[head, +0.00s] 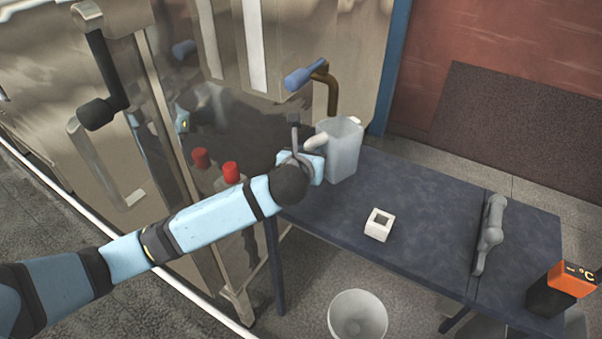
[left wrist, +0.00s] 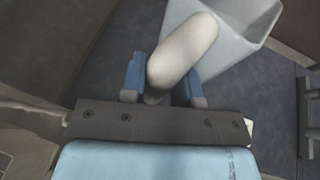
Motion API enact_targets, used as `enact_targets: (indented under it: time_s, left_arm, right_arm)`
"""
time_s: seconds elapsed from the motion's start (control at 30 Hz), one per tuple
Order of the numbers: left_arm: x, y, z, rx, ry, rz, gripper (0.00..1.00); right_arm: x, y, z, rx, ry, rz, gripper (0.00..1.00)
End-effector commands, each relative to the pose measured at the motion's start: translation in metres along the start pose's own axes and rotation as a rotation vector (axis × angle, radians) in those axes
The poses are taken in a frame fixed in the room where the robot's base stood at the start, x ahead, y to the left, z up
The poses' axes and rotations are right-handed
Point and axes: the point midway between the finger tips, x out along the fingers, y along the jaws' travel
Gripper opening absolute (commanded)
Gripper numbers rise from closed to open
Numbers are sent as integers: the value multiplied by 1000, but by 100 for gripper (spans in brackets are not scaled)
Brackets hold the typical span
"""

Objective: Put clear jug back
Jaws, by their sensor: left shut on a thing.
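The clear jug (head: 340,148) stands upright at the far left end of the dark blue table (head: 440,215), beside the metal machine. My left gripper (head: 313,158) is at the jug's left side, shut on its pale rounded handle. In the left wrist view the handle (left wrist: 183,50) sits between the two blue fingers, and the jug's body (left wrist: 240,35) shows at the upper right. The jug's base is partly hidden by the gripper in the head view, so I cannot tell whether it touches the table. My right gripper is not in view.
A small white square holder (head: 379,225) sits mid-table. A grey handled tool (head: 490,235) and an orange and black device (head: 560,288) are at the right. A white bin (head: 357,315) stands on the floor. The machine's brown pipe with blue handle (head: 305,77) is behind the jug.

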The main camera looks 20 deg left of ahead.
Motion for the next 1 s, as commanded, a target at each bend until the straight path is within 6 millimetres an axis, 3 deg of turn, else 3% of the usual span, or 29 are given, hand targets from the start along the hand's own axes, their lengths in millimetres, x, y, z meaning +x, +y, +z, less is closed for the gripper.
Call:
enact_targets:
  time_s: [0.1, 0.67, 0.9, 0.93, 1.0]
  left_arm:
    - [5, 20, -2, 1, 2, 1, 0]
    - [27, 18, -62, -1, 3, 0, 0]
    - [29, 20, -64, 1, 1, -1, 0]
    - [29, 21, -65, 1, 2, -1, 36]
    - [29, 20, -65, 1, 2, -1, 52]
  right_arm:
    - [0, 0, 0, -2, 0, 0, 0]
    - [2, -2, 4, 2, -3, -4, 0]
    - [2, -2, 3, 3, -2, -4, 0]
    - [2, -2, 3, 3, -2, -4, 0]
    - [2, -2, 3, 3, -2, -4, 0]
